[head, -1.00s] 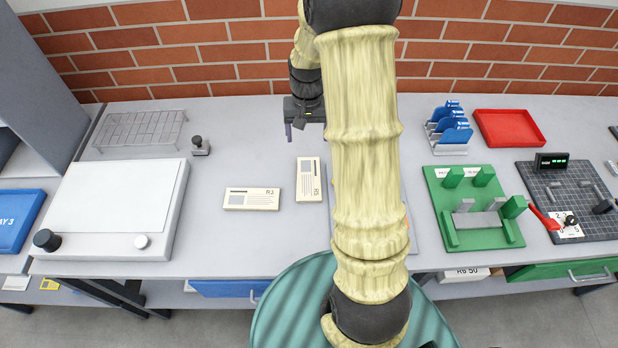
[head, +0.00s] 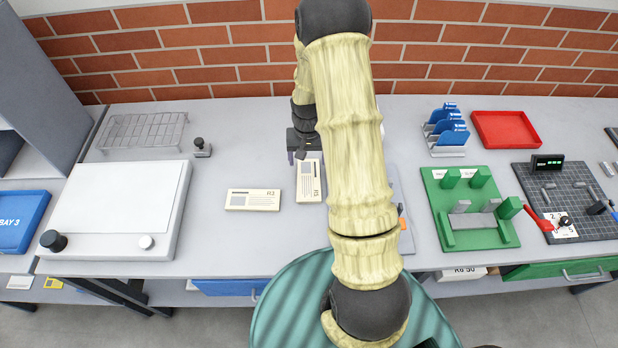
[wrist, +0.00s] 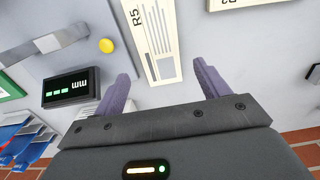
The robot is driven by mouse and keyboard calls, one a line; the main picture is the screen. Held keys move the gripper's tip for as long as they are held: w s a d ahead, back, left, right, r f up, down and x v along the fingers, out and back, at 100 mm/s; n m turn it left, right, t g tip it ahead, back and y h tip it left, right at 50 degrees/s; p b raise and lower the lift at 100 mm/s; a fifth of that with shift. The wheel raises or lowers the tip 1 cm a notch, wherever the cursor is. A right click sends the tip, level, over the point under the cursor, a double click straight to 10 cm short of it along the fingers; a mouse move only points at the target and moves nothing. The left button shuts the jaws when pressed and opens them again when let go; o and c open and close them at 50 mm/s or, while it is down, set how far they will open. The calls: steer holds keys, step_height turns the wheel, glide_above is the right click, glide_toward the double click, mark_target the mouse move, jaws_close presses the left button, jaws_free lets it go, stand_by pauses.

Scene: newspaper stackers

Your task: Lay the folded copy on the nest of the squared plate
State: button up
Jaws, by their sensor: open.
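A cream folded copy marked R5 (head: 309,182) lies flat on the bench, and its top edge is close to my gripper (head: 304,157). Another copy, marked R3 (head: 253,200), lies just left of it. In the wrist view my gripper (wrist: 163,82) is open, with the R5 copy (wrist: 152,40) lying ahead between the two purple fingers. Nothing is held. A dark plate ruled in squares (head: 567,181) lies at the far right, with small grey blocks, a red lever and a display. Which copy the task means is not shown.
A green fixture (head: 466,222), a blue rack (head: 446,138) and a red tray (head: 508,129) stand right of my arm. A white-topped box (head: 118,205) and a wire rack (head: 142,131) are left. My arm hides part of a grey plate (head: 398,190).

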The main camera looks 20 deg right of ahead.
mark_target(309, 178)
steer(key=shift+f+p, duration=0.3)
steer(key=shift+f, duration=1.3)
steer(key=shift+s+f+p, duration=0.2)
steer(key=shift+f+p, duration=0.4)
steer(key=shift+p, duration=0.05)
steer(key=shift+d+f+p, duration=0.1)
steer(key=shift+f+p, duration=0.65)
steer(key=shift+f, duration=1.25)
steer(key=c, duration=0.9)
steer(key=shift+r, duration=0.1)
